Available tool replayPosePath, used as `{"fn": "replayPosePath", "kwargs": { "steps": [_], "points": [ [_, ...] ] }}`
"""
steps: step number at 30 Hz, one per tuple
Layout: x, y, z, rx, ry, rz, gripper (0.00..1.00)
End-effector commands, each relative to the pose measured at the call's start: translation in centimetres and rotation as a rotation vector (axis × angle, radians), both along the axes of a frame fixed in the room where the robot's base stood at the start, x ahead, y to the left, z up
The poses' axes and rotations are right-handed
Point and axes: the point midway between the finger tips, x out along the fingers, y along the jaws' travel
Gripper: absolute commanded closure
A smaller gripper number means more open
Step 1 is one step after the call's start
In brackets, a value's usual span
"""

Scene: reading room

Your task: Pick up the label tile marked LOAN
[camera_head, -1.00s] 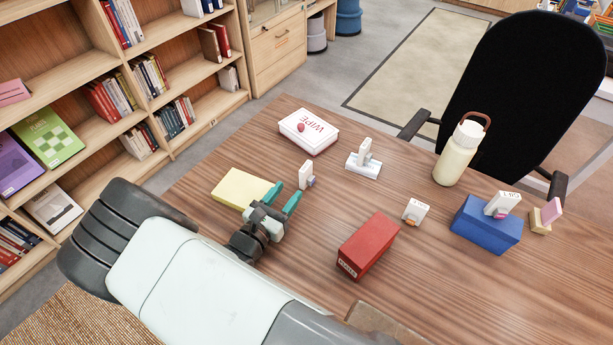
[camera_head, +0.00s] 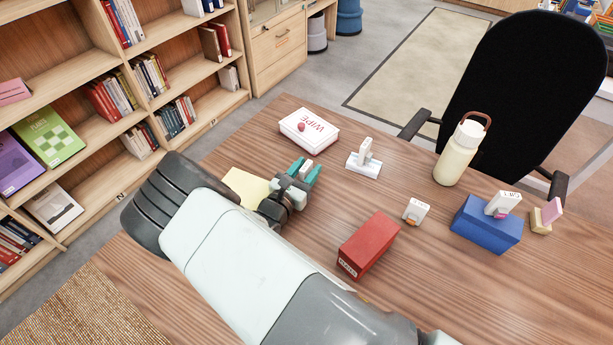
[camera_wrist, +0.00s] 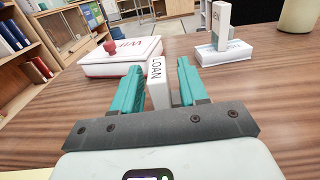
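The white label tile (camera_wrist: 158,86) marked LOAN stands upright on the table between my gripper's two teal fingers in the wrist view. My gripper (camera_wrist: 158,68) is open around it, with a visible gap on the right side; on the left the finger is very close, and I cannot tell if it touches. In the head view the gripper (camera_head: 307,167) is low over the table, with the tile (camera_head: 306,170) partly hidden between the fingers.
A white WIPE box (camera_head: 308,132) and a white tile on a stand (camera_head: 365,166) lie just beyond. A yellow pad (camera_head: 243,188) is partly behind my gripper. A red box (camera_head: 368,246), another tile (camera_head: 416,210), a blue box (camera_head: 486,226) and a bottle (camera_head: 455,165) stand to the right.

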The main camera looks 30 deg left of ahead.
Motion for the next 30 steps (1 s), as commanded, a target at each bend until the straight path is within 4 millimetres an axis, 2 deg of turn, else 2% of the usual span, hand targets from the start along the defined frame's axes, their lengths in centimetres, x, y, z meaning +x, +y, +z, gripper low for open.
{"fn": "replayPosePath", "kwargs": {
  "steps": [1,8,16,19,30],
  "points": [
    [0.0,0.0,0.0,0.0,0.0,0.0,0.65],
    [0.0,0.0,0.0,0.0,0.0,0.0,1.0],
    [0.0,0.0,0.1,0.0,0.0,0.0,1.0],
    [0.0,0.0,0.8,0.001,-0.001,0.0,1.0],
    [0.0,0.0,7.8,0.003,-0.001,-0.001,1.0]
  ]
}}
